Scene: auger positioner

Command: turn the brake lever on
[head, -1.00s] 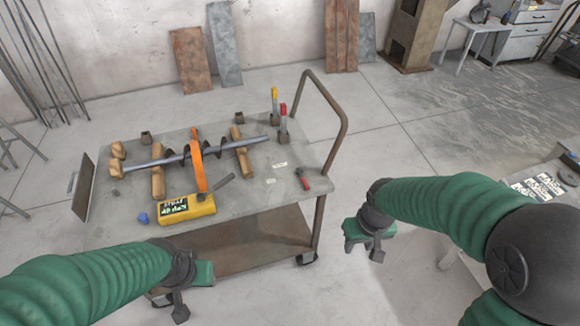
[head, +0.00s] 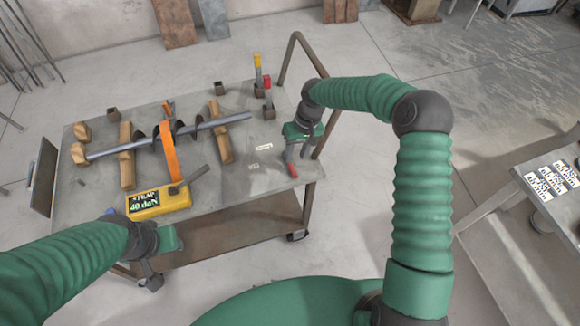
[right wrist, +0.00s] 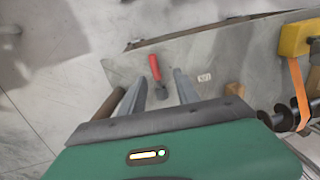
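A small lever with a red handle (head: 293,170) and dark head lies at the right front edge of the cart top. My right gripper (head: 297,152) is above it and hides part of it in the head view. In the right wrist view the red-handled lever (right wrist: 155,72) shows between and beyond the two grey fingers of my right gripper (right wrist: 160,80). The fingers are apart and empty; I see no contact. My left gripper (head: 153,275) is low at the cart's front left; its opening is unclear.
The cart top (head: 235,188) carries an auger (head: 165,138) on wooden blocks, an orange strap (head: 169,155) and a yellow box (head: 158,202) with a display. Yellow and red upright handles (head: 262,82) stand at the back right. A brown rail (head: 293,50) rises at the cart's right end.

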